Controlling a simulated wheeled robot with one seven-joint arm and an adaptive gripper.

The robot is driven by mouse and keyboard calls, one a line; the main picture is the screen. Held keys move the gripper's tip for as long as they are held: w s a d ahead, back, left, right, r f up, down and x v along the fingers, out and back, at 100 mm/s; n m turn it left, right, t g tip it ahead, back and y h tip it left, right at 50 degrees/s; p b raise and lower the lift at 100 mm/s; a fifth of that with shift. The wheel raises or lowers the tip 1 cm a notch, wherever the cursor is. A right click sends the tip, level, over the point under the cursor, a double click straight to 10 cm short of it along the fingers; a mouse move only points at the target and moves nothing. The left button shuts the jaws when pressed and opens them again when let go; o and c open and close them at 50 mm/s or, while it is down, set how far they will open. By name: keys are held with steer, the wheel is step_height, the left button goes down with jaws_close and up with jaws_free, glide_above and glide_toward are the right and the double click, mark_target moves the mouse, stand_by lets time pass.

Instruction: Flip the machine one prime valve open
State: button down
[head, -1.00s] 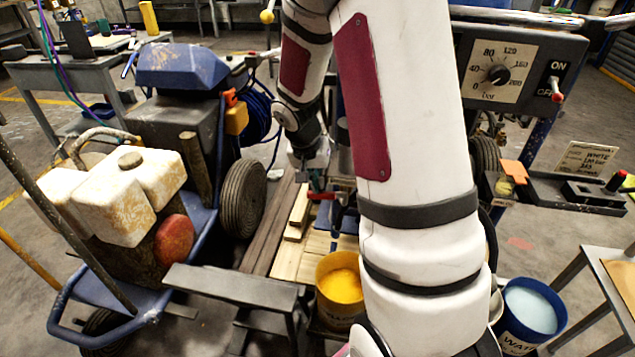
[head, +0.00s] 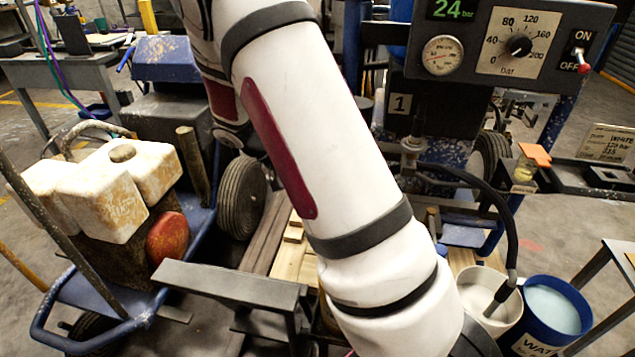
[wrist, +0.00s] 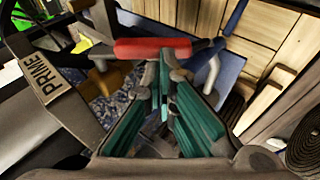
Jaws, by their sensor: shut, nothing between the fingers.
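Machine one, marked by a "1" plate (head: 400,103), stands behind and right of my arm in the head view. In the wrist view a PRIME tag (wrist: 43,80) is at the left. A red lever handle (wrist: 150,47) lies crosswise in the upper middle, beside a brass-coloured fitting (wrist: 106,80). My gripper (wrist: 163,88) has teal finger pads, shut with nothing between them. In the head view my arm hides the gripper and handle.
A control panel (head: 455,83) with gauge and pressure knob stands at the upper right. A white bucket (head: 480,285) with a hose and a blue water bucket (head: 550,308) are at the lower right. A cart with stained white tanks (head: 95,205) and a grey bench (head: 230,283) are left.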

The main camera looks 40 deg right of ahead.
steer(key=f+g+h, duration=0.2)
steer(key=s+f+g+h+b, duration=0.1)
steer(key=shift+d+f+n, duration=0.1)
steer(key=shift+d+n, duration=0.2)
steer(key=shift+n, duration=0.1)
steer(key=shift+s+d+f+g+h+b, duration=0.2)
steer(key=shift+f+g+h+b, duration=0.1)
steer(key=shift+g+h, duration=0.2)
steer(key=shift+s+d+f+g+h+b, duration=0.15)
steer(key=shift+f+g+h, duration=0.15)
steer(key=shift+g+h, duration=0.15)
steer(key=shift+s+d+f+n+g+h+b, duration=0.3)
steer(key=shift+s+f+n+g+h+b, duration=0.15)
steer(key=shift+g+h, duration=0.35)
steer(key=shift+h, duration=0.25)
